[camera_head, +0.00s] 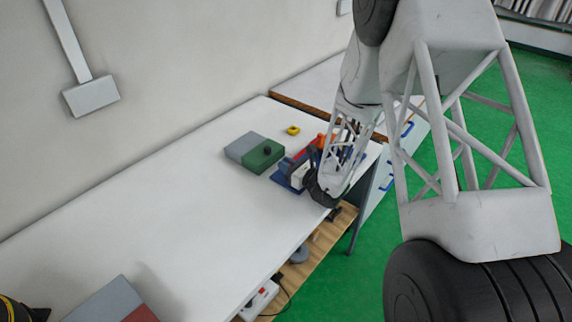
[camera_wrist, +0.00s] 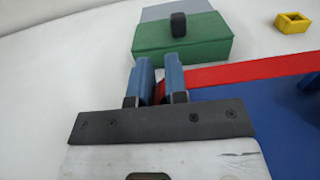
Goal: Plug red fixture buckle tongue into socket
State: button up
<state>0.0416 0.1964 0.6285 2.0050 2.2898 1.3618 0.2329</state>
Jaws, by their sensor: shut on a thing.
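In the wrist view, the two blue fingers of my gripper (camera_wrist: 159,66) are close together, with a dark red piece (camera_wrist: 160,91) between them. It appears to be the red buckle tongue, mostly hidden by the fingers. A long red bar (camera_wrist: 250,71) runs right from beside the fingers, along the edge of a blue base (camera_wrist: 262,112). In the head view, the blue fixture (camera_head: 286,179) stands near the far end of the white table, with my gripper at it. My arm hides part of the fixture. I cannot make out the socket or whether the tongue touches it.
A green block (camera_wrist: 184,43) with a black knob (camera_wrist: 178,24) lies just beyond the fingers, against a grey block (camera_head: 241,147). A small yellow square ring (camera_wrist: 292,22) lies to the right. The table's left stretch (camera_head: 150,222) is mostly clear.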

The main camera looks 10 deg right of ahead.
jog(key=shift+f, duration=0.35)
dwell(0.8)
jog(key=o, duration=0.8)
jog(key=shift+f, duration=0.1)
jog(key=shift+s, duration=0.1)
jog(key=shift+v, duration=2.85)
jog(key=shift+r+v, duration=0.25)
jog(key=shift+v, duration=0.75)
jog(key=shift+r, duration=0.15)
